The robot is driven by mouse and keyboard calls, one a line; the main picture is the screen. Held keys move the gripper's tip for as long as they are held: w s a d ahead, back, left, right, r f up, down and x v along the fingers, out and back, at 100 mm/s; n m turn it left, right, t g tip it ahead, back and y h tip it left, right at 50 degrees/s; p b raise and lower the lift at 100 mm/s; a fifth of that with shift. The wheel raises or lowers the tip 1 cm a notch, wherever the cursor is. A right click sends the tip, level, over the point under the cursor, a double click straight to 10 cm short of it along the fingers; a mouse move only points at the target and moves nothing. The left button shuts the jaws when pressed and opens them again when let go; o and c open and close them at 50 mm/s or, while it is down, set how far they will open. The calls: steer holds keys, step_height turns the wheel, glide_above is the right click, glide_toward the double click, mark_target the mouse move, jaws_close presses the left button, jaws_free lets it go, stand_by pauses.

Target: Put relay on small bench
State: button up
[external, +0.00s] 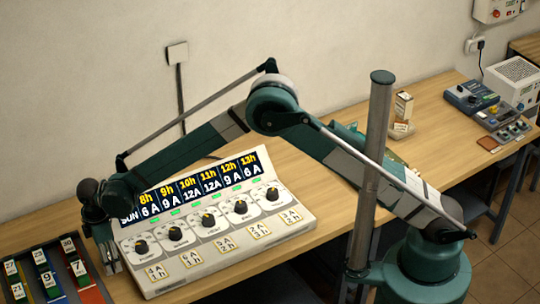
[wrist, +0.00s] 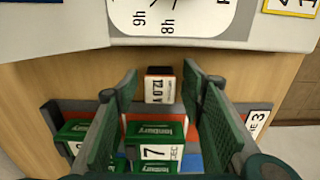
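A small box (wrist: 160,86) with a white label and dark sides, which looks like the relay, stands between my fingertips in the wrist view. Its lettering is turned and partly unreadable. My gripper (wrist: 160,80) is open around it, with a gap at both sides. In the external view my gripper (external: 106,252) points down beside the left end of the control panel; the relay cannot be made out there. A part of another table, perhaps the small bench (external: 525,45), shows at the far right edge of the external view; I cannot tell for sure.
A tray (external: 97,284) with coloured lanes and numbered green boxes (wrist: 150,155) lies at the left. The sloped panel (external: 215,225) with knobs stands close to my gripper. Devices (external: 485,105) and a grey-white unit (external: 513,80) fill the workbench's far right end.

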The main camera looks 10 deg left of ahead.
steer(key=c, duration=1.1)
steer(key=shift+r, duration=0.2)
steer(key=shift+r, duration=4.85)
